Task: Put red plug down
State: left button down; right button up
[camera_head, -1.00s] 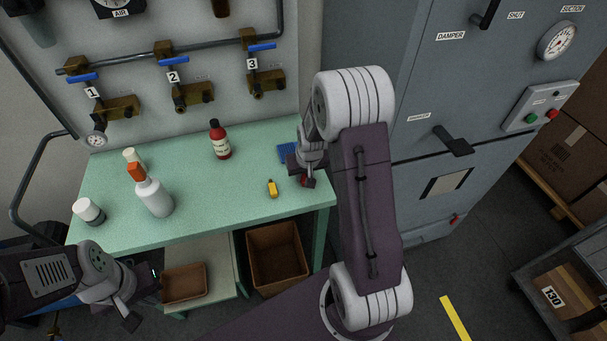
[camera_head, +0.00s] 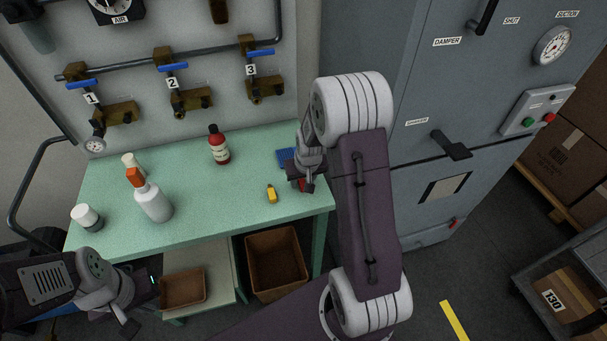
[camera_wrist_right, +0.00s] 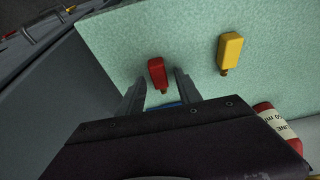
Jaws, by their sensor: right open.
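The red plug (camera_wrist_right: 157,73) rests on the green bench top (camera_wrist_right: 195,40) in the right wrist view, between the fingertips of my right gripper (camera_wrist_right: 158,82). The gripper is open, with gaps beside the plug. In the head view the red plug (camera_head: 303,186) is mostly hidden behind my right gripper (camera_head: 302,184) near the bench's right edge. A yellow plug (camera_head: 271,194) lies to its left and also shows in the right wrist view (camera_wrist_right: 230,50). My left gripper (camera_head: 138,309) hangs in front of the bench, away from the plugs; its jaws are unclear.
A blue pad (camera_head: 286,157) lies behind my right gripper. A red bottle (camera_head: 219,146), a white spray bottle (camera_head: 153,202) and a white jar (camera_head: 87,217) stand on the bench. Brown bins (camera_head: 275,262) sit below. A grey cabinet (camera_head: 430,175) stands close on the right.

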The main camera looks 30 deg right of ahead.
jog(key=d+v, duration=0.1)
jog(key=v, duration=1.1)
jog(key=s+a+f+n+g, duration=0.1)
jog(key=s+a+f, duration=0.2)
jog(key=s+a, duration=0.2)
jog(key=s+a+f+n+g+y, duration=0.1)
jog(key=s+a+f, duration=0.1)
jog(key=s+a, duration=0.4)
jog(key=shift+s+f+p, duration=0.4)
jog(key=shift+s+p, duration=0.05)
jog(key=shift+s, duration=0.5)
jog(key=shift+a, duration=0.2)
